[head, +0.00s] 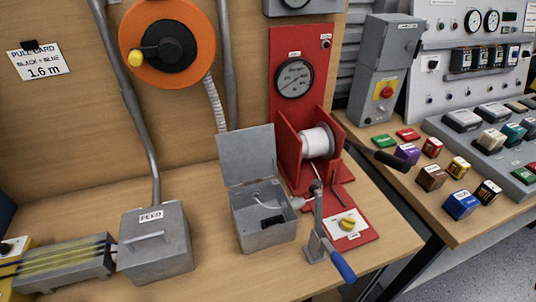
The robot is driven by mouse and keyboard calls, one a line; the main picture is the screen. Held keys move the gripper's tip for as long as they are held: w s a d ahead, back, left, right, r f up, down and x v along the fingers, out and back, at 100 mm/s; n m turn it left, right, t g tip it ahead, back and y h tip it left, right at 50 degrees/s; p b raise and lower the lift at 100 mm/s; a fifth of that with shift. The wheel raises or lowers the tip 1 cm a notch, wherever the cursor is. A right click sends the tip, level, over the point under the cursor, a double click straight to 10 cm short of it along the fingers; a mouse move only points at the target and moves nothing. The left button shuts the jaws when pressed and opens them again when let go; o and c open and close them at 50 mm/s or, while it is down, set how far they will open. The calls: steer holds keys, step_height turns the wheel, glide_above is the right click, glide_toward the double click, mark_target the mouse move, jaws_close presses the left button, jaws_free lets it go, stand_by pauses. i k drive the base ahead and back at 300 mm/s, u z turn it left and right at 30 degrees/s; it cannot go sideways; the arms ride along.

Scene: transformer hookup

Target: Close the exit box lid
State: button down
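A grey metal box (264,238) stands open on the wooden bench, left of the red winch unit. It carries no readable label, but it is the only open box and looks like the exit box. Its lid (247,157) stands up at the back edge, leaning slightly back. Inside are a pale cord or cable end (258,198) and a small black part (271,222). A second grey box (156,247), marked FEED, is closed. My gripper is not in view.
A grey lever with a blue handle (341,266) stands close to the box's right front. The red unit (329,178) holds a white spool (317,142). An orange reel (167,42) hangs on the back panel. Bench surface (213,265) between the boxes is clear.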

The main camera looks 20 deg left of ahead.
mark_target(247, 154)
steer(key=u, duration=0.8)
steer(key=k, duration=0.9)
steer(key=u, duration=0.35)
steer(key=i, duration=1)
